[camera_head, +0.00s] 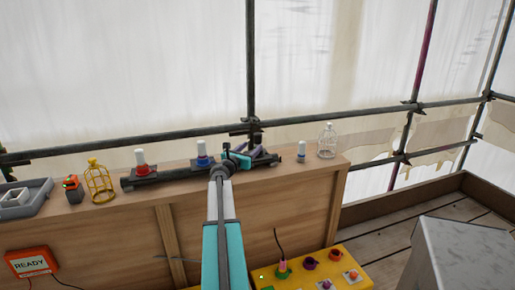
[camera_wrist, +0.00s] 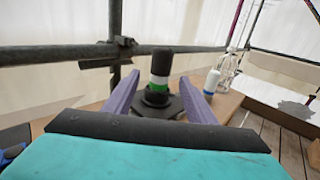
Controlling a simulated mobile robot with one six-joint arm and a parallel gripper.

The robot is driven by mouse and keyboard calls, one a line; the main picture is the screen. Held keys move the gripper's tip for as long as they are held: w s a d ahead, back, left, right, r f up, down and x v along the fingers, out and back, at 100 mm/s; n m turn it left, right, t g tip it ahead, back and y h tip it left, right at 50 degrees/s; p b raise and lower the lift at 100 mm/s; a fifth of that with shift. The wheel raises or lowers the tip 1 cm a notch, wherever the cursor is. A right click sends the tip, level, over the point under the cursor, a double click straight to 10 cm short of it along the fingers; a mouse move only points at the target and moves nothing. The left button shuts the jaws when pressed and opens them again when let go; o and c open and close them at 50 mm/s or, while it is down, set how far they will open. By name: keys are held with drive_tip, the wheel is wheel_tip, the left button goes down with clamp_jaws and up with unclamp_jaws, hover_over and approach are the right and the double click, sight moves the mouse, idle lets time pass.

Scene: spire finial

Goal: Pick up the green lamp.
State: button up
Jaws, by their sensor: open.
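The green lamp (camera_wrist: 161,66) stands upright in the wrist view, with a dark top, a white band, a green band and a dark base. My gripper (camera_wrist: 158,77) is open, with one purple finger on each side of the lamp. Gaps show between the fingers and the lamp, so neither finger seems to touch it. In the head view my gripper (camera_head: 252,154) is over the right part of the dark rail (camera_head: 172,179), and my arm and gripper largely hide the lamp there.
On the wooden bench (camera_head: 300,195) stand a red-based lamp (camera_head: 142,162), a blue-based lamp (camera_head: 202,154), a small white-and-blue bottle (camera_head: 301,152), a clear cage (camera_head: 327,141) and a yellow cage (camera_head: 99,182). A scaffold pipe (camera_head: 180,133) runs behind. A yellow panel (camera_head: 330,270) with knobs is in front.

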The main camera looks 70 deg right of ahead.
sight(256, 143)
drive_tip(key=shift+d, duration=0.15)
drive_tip(key=shift+s+d+p, duration=0.15)
drive_tip(key=shift+d+p, duration=0.05)
drive_tip(key=shift+d, duration=1)
drive_tip(key=shift+s+d+p, duration=0.15)
drive_tip(key=shift+d, duration=1.05)
drive_tip(key=shift+c, duration=0.5)
drive_tip(key=c, duration=1.1)
